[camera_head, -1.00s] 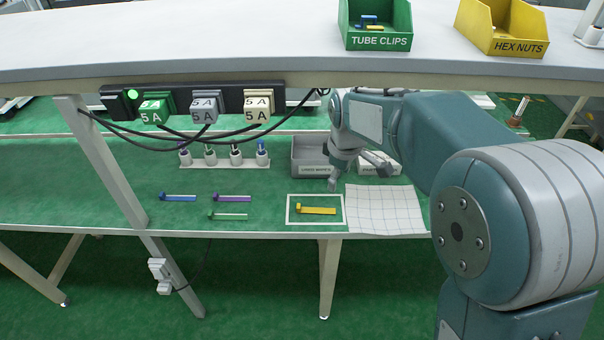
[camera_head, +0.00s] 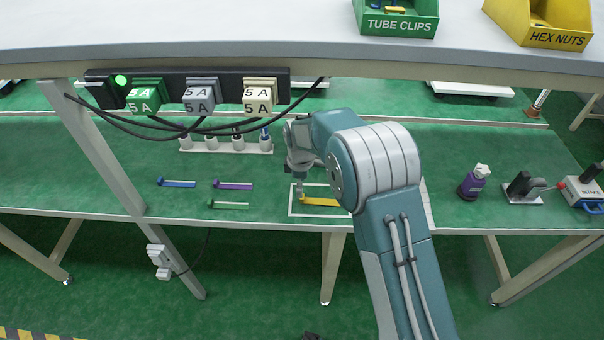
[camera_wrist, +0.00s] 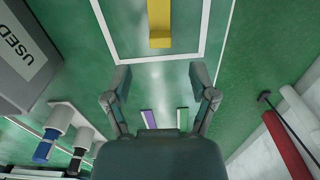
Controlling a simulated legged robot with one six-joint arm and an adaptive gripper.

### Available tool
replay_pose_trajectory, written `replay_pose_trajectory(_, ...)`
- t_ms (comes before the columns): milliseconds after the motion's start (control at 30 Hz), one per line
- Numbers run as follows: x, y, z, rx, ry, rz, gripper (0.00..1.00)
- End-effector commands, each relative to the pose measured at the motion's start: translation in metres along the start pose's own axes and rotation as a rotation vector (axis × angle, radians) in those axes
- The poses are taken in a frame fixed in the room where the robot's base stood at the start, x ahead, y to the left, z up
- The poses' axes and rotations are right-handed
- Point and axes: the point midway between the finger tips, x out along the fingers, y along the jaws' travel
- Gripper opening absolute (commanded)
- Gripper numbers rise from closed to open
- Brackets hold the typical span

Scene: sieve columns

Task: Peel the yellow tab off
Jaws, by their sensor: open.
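The yellow tab (camera_head: 320,201) lies flat inside a white outlined square (camera_head: 310,216) on the green bench. Its right end is partly hidden behind my arm in the head view. In the wrist view the yellow tab (camera_wrist: 159,24) is at the top, inside the white outline. My gripper (camera_wrist: 158,82) is open, with its two fingers apart and nothing between them. In the head view my gripper (camera_head: 299,187) points down near the tab's left end. The exact height above the bench cannot be told.
Blue (camera_head: 177,183), purple (camera_head: 233,185) and green (camera_head: 228,205) tabs lie to the left. A rack of columns (camera_head: 225,148) stands behind. In the wrist view a grey "USED" box (camera_wrist: 25,55) is at left. The upper shelf (camera_head: 300,52) and hanging cables (camera_head: 200,128) are overhead.

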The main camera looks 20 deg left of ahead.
Motion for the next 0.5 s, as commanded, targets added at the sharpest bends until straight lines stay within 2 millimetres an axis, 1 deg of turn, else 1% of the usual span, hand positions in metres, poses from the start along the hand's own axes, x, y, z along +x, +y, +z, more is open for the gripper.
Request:
replay_pose_trajectory(33, 0.01, 0.0, 0.0, 0.001, -0.001, -0.002, 0.74)
replay_pose_trajectory(200, 0.035, -0.001, 0.002, 0.002, 0.001, -0.002, 0.74)
replay_pose_trajectory(333, 0.047, 0.0, 0.002, 0.002, 0.003, 0.001, 0.74)
replay_pose_trajectory(500, 0.052, 0.0, 0.001, 0.002, 0.002, 0.001, 0.74)
